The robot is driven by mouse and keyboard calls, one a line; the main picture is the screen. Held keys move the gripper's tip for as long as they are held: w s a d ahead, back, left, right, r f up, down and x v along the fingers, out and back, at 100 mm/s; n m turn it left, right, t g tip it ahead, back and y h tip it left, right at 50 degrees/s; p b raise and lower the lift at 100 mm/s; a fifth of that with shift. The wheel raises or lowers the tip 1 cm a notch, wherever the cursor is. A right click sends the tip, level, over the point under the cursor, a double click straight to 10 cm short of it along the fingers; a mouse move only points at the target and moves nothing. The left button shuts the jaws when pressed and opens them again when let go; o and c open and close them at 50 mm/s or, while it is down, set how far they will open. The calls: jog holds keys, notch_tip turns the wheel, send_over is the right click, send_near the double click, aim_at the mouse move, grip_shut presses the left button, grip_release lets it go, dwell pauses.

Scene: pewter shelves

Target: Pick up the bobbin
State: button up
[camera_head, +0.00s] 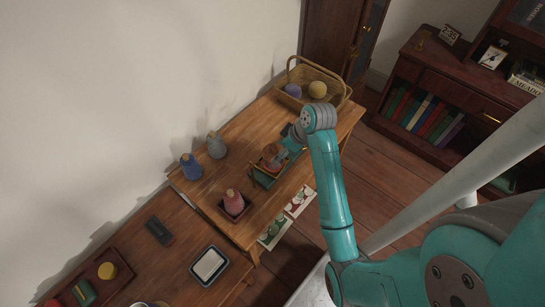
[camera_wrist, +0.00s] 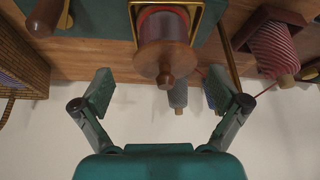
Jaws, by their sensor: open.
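The bobbin (camera_wrist: 163,27) looks like a wooden spool with reddish-purple thread and a rounded brown wooden end. It sits in a gold-edged holder on a green base in the wrist view. In the head view the bobbin (camera_head: 271,153) is small and partly covered by my gripper. My gripper (camera_wrist: 160,90) is open and empty, its two green fingers spread either side of the bobbin's line in the wrist view, with the wooden end between and above them. In the head view my gripper (camera_head: 287,146) is right over the bobbin's holder. I cannot tell the exact gap.
A wicker basket (camera_head: 341,99) with balls of yarn stands at the table's far end. A red cone (camera_head: 232,203), a grey cone (camera_head: 216,147) and a blue cone (camera_head: 190,168) stand nearby. The wall is close behind.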

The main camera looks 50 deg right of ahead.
jog(key=x, duration=0.2)
jog(key=shift+w+f, duration=0.15)
jog(key=shift+f, duration=0.2)
jog(key=shift+a+x, duration=0.15)
jog(key=shift+x, duration=1.15)
jog(key=shift+a+x, duration=0.15)
jog(key=shift+x, duration=1.2)
jog(key=c, duration=1)
